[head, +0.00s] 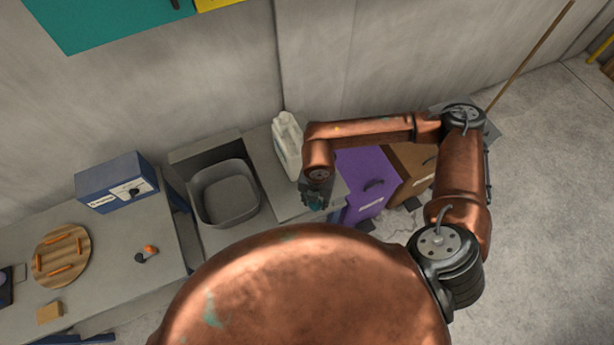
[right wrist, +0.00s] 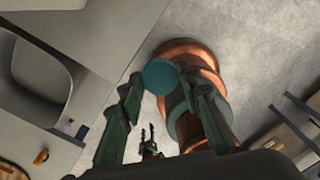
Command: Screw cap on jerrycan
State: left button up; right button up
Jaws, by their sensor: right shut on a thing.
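A white jerrycan (head: 287,145) stands upright on the grey counter by the wall, right of the sink; my right arm partly covers its right side. My right gripper (head: 318,197) is just in front of and to the right of the jerrycan, low over the counter's right end. In the right wrist view, my right gripper (right wrist: 160,80) is shut on a round teal cap (right wrist: 160,75), held between the fingertips. The cap is apart from the jerrycan.
A grey sink basin (head: 225,192) is set in the counter left of the jerrycan. A blue box (head: 116,183) and a round wooden board (head: 61,257) are on the left table.

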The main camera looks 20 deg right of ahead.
jog(key=n, duration=0.3)
jog(key=w+n+b, duration=0.1)
jog(key=n, duration=0.1)
jog(key=shift+w+d+r+n, duration=0.15)
jog(key=shift+d+r+n, duration=0.05)
jog(key=shift+n, duration=0.2)
pick_arm(q)
notch_tip(320, 180, down, 6)
jog(key=b, duration=0.5)
jog(key=shift+s+f, duration=0.25)
jog(key=shift+s, duration=0.1)
pick_arm(e)
jog(key=w+d+r+m, duration=0.2)
jog(key=m, duration=1.5)
jog(key=w+d+r+m, duration=0.2)
jog(key=w+r+m, duration=0.1)
jog(key=m, duration=1.4)
jog(key=shift+w+m, duration=0.25)
jog(key=shift+m, duration=0.15)
pick_arm(q)
jog(key=shift+c, duration=0.4)
pick_arm(e)
jog(key=shift+r, duration=0.1)
